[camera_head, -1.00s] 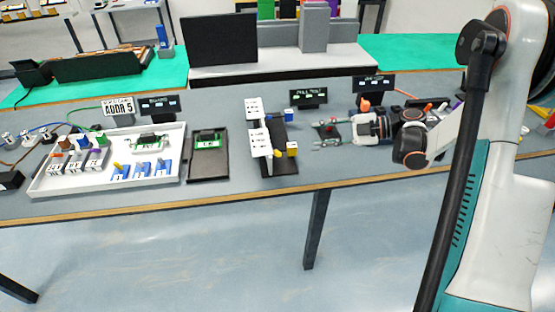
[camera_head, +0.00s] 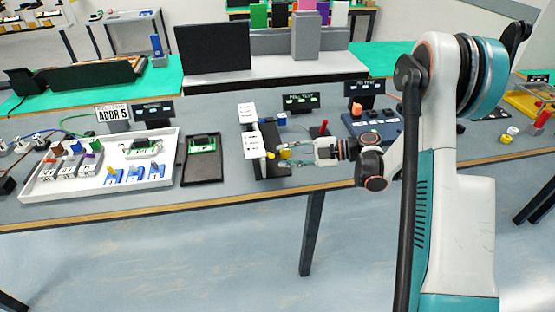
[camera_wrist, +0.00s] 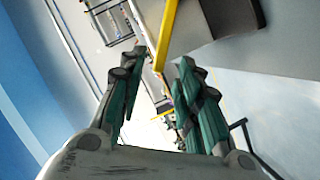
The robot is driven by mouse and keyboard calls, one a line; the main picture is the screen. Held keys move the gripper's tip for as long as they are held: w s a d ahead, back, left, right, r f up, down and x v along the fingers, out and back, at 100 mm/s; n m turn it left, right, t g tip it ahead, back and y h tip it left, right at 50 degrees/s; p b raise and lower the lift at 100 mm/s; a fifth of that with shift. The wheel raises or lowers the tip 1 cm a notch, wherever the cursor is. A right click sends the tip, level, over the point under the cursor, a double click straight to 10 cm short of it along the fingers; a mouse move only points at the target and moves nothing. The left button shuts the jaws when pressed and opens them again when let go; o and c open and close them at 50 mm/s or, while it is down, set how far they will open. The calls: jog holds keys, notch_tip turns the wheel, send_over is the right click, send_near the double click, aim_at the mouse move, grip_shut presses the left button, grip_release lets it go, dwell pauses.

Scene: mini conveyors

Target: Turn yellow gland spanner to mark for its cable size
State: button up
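A dark stand (camera_head: 267,168) on the table bears upright white marked plates (camera_head: 255,145), a blue block (camera_head: 280,119) and a small yellow piece (camera_head: 284,154). The yellow piece seems to be the spanner; its exact angle and the marks are too small to read. My gripper (camera_head: 288,157) reaches in from the right, its fingertips at the yellow piece. I cannot tell whether they touch it. In the wrist view my gripper (camera_wrist: 157,65) has its fingers apart. A yellow bar (camera_wrist: 168,35) crosses beyond the gap; I cannot tell whether it is the spanner or an edge.
To the left are a black tray (camera_head: 202,170) with a green board and a white tray (camera_head: 50,194) with several coloured parts. A blue-grey unit (camera_head: 372,126) with an orange button and a red-handled piece (camera_head: 323,129) stand behind my wrist. Small sign screens (camera_head: 301,101) line the back.

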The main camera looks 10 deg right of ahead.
aim_at(270, 155)
jog(key=shift+b+x, duration=0.35)
jog(key=shift+x, duration=1.45)
grip_shut()
